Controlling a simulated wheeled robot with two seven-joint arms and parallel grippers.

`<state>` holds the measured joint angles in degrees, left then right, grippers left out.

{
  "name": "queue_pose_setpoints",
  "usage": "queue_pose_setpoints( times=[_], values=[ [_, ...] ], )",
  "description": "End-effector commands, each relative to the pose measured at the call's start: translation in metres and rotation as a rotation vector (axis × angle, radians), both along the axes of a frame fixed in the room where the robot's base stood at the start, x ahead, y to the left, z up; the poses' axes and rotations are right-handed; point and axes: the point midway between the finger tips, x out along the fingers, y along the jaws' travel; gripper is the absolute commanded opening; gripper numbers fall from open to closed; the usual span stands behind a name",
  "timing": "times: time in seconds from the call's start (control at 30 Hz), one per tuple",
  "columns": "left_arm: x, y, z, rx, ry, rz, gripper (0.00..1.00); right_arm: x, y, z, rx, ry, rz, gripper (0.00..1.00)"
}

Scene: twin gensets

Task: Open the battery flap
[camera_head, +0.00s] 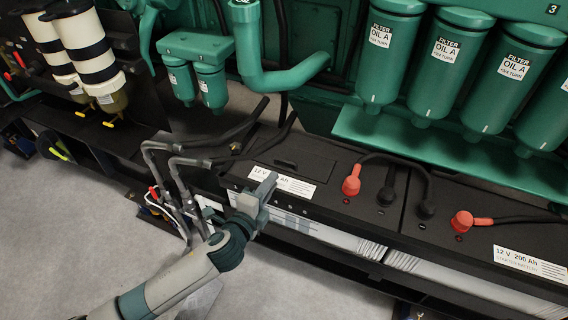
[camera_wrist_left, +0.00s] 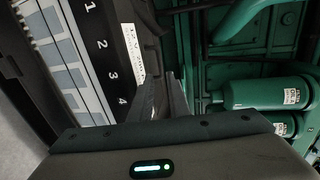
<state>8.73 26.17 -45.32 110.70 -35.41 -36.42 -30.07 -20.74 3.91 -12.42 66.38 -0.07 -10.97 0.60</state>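The black flap panel (camera_head: 300,155) with a slot-like grip (camera_head: 286,163) lies flat and closed on top of the left black battery (camera_head: 336,186). A white label (camera_head: 296,187) is on its front edge, partly covered by my left gripper. My left gripper (camera_head: 266,187) is over the battery's front edge, just in front of the panel; I cannot tell whether it touches. In the left wrist view its fingers (camera_wrist_left: 166,96) are close together, with nothing clearly between them. My right gripper is not in view.
A red terminal cap (camera_head: 351,181) and black cables stand right of the panel. Green filters (camera_head: 389,55) and a green pipe (camera_head: 275,80) hang behind.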

Motion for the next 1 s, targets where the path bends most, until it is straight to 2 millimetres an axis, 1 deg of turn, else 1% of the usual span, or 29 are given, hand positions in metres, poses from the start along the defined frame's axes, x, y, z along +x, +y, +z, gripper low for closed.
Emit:
queue_pose_setpoints(
  times=[0.03, 0.3, 0.5, 0.7, 1.0],
  values=[
    [0.010, -0.003, 0.000, 0.001, -0.001, 0.001, 0.16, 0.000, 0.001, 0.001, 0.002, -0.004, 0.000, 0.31],
    [0.055, -0.018, -0.011, 0.000, 0.000, 0.000, 0.16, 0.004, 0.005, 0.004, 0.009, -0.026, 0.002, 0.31],
    [0.079, -0.026, -0.017, 0.000, 0.000, 0.000, 0.16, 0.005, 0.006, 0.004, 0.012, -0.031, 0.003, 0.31],
    [0.091, -0.029, -0.019, 0.000, 0.001, 0.000, 0.16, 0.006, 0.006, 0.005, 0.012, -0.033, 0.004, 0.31],
    [0.092, -0.030, -0.020, 0.000, 0.001, -0.001, 0.16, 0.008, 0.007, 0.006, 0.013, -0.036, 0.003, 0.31]
  ],
)
